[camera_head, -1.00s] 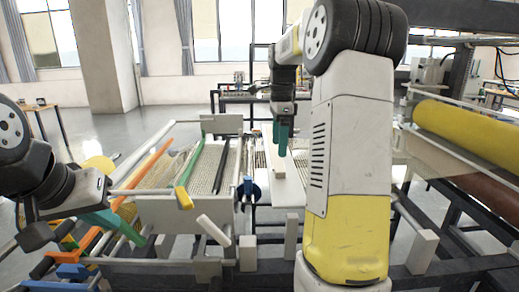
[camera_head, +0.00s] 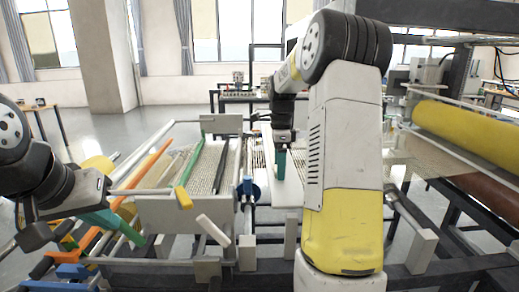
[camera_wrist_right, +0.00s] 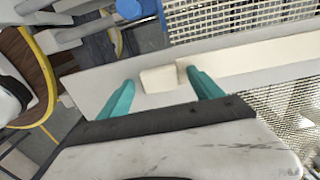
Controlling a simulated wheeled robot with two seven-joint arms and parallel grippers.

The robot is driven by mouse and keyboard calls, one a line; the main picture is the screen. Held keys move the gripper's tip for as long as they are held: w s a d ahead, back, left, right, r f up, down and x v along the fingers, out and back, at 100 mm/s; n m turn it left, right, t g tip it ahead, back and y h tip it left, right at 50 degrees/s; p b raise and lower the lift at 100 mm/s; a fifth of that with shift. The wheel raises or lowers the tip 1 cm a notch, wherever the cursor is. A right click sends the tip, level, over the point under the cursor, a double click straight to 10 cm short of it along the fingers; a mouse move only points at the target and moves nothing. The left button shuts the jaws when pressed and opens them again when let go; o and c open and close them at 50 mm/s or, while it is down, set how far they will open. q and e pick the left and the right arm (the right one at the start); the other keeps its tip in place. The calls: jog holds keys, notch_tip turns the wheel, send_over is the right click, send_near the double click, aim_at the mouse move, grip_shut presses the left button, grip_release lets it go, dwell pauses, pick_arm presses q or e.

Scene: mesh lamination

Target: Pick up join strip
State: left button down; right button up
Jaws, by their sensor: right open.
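A pale cream strip (camera_wrist_right: 255,58), which looks like the join strip, lies along a white ledge (camera_wrist_right: 95,88) in the right wrist view. A short cream block (camera_wrist_right: 158,79) sits on the same ledge, to the left of the strip's near end. My right gripper (camera_wrist_right: 160,84) is open, its teal fingers on either side of the block; the right finger overlaps the strip's end, and contact cannot be told. In the head view my right gripper (camera_head: 281,178) points down over the white ledge (camera_head: 287,196). My left gripper (camera_head: 118,226) is at the lower left, its opening unclear.
Woven mesh (camera_head: 205,168) lies on the frame left of the ledge. A green bar (camera_head: 190,165) and an orange bar (camera_head: 150,163) cross there. A yellow roller (camera_head: 468,132) stands at the right. My right arm hides part of the ledge.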

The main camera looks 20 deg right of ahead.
jog(key=c, duration=1.5)
jog(key=shift+r, duration=0.15)
